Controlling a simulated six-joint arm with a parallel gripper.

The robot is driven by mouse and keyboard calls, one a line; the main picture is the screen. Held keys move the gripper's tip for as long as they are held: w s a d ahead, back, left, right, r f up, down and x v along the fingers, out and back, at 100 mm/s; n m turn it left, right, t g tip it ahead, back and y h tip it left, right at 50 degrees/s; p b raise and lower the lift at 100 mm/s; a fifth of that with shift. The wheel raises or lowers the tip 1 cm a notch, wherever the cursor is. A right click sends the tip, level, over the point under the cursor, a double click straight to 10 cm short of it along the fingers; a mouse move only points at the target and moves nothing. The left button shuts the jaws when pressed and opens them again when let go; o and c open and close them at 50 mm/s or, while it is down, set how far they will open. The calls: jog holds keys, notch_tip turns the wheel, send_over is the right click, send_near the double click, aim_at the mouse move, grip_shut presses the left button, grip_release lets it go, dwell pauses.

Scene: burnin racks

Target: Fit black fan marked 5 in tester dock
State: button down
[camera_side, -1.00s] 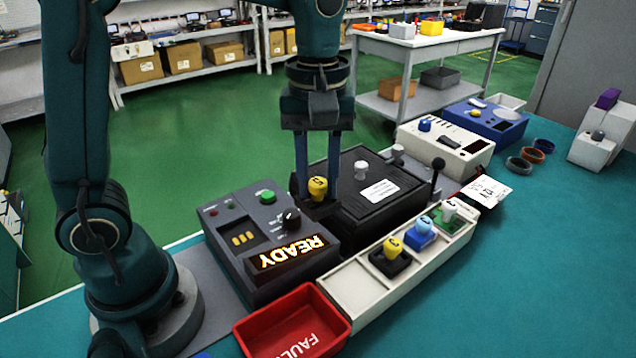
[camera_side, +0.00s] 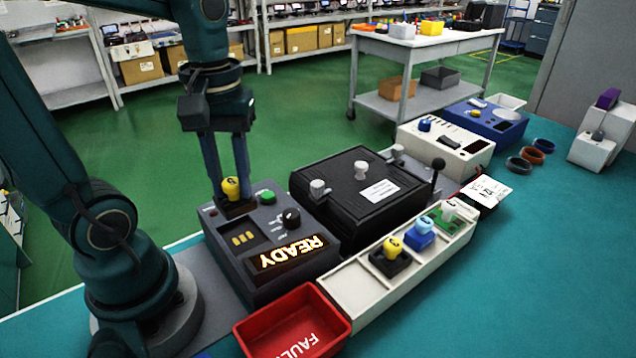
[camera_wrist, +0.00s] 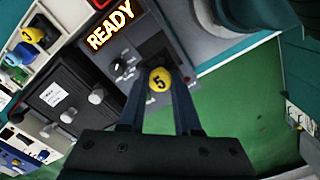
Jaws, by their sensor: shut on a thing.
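My gripper (camera_side: 230,186) is shut on the yellow knob of the black fan marked 5 (camera_side: 231,188). The knob with its 5 also shows in the wrist view (camera_wrist: 159,80). The fan's dark body (camera_side: 236,207) hangs below the fingers, at the back edge of the grey tester (camera_side: 290,290). The tester's dock (camera_side: 243,238), a recess with gold contacts, lies just in front of the fan. I cannot tell whether the fan touches the tester. The tester's lit sign (camera_side: 286,252) reads READY.
A black lidded box (camera_side: 345,230) with pale knobs stands right of the tester. A white tray (camera_side: 345,290) in front holds several knobbed parts, one yellow-topped (camera_side: 394,247). A red bin (camera_side: 290,330) marked FAULT sits at the front. A black lever (camera_side: 437,175) stands upright beyond the box.

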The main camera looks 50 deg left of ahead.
jog(key=shift+f, duration=2.8)
jog(key=shift+f, duration=0.5)
jog(key=c, duration=0.5)
grip_release()
jog(key=shift+r, duration=2.55)
jog(key=shift+r, duration=2)
